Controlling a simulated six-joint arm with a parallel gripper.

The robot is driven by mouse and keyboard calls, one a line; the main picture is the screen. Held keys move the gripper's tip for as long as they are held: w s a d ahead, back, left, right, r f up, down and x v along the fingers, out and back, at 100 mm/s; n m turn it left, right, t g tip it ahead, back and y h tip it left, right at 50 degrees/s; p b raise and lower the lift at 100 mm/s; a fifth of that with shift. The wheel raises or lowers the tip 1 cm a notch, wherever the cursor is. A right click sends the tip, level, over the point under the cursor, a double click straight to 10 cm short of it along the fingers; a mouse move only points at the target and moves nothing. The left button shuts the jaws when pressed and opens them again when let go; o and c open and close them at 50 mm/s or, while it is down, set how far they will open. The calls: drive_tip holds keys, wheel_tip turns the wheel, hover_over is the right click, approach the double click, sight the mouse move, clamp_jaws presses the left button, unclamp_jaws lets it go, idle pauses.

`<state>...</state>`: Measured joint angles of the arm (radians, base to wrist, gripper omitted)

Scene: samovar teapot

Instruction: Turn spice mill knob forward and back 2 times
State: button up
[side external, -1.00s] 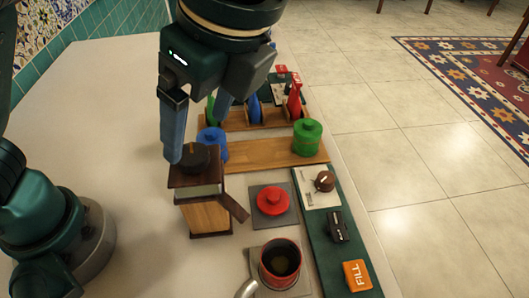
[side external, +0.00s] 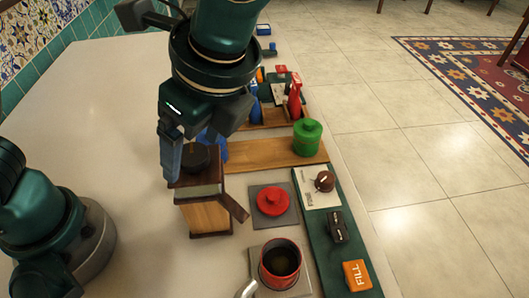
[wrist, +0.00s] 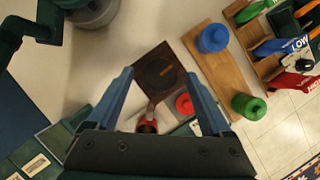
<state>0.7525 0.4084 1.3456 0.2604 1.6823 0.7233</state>
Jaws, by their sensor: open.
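The spice mill (side external: 208,212) is a wooden box with a dark top and a small side drawer or flap, standing upright on the pale counter. Its round black knob (side external: 195,158) is on top; in the wrist view the knob (wrist: 160,74) shows between the fingertips, with bare gaps on both sides. My gripper (side external: 190,163) is open above the mill top, its blue fingers pointing down. In the wrist view my gripper (wrist: 159,77) has its fingers wide apart and nothing between them is gripped. How far the tips are above the knob is hard to tell.
A red-lidded item (side external: 271,200) and a red pot (side external: 281,263) stand right of the mill. A wooden board behind carries a green canister (side external: 307,138) and a blue canister (wrist: 212,38). A control panel (side external: 325,233) runs along the right edge.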

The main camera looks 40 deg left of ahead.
clamp_jaws()
drive_tip(key=shift+n, duration=0.3)
drive_tip(key=n+g, duration=0.1)
drive_tip(key=n, duration=0.1)
drive_tip(key=shift+w+n, duration=0.2)
drive_tip(key=shift+n, duration=0.2)
drive_tip(key=n+g, duration=0.1)
drive_tip(key=n, duration=0.1)
drive_tip(key=n+h, duration=0.1)
drive_tip(key=n, duration=0.1)
drive_tip(key=shift+w+a+n+g, duration=0.15)
drive_tip(key=shift+n+g, duration=0.15)
drive_tip(key=shift+g, duration=0.1)
drive_tip(key=n+h, duration=0.1)
drive_tip(key=n, duration=0.3)
drive_tip(key=shift+w+a+g+h, duration=0.15)
drive_tip(key=shift+g+h, duration=0.25)
drive_tip(key=shift+a+n+h, duration=0.15)
drive_tip(key=shift+n+h, duration=0.55)
drive_tip(key=shift+n, duration=1.5)
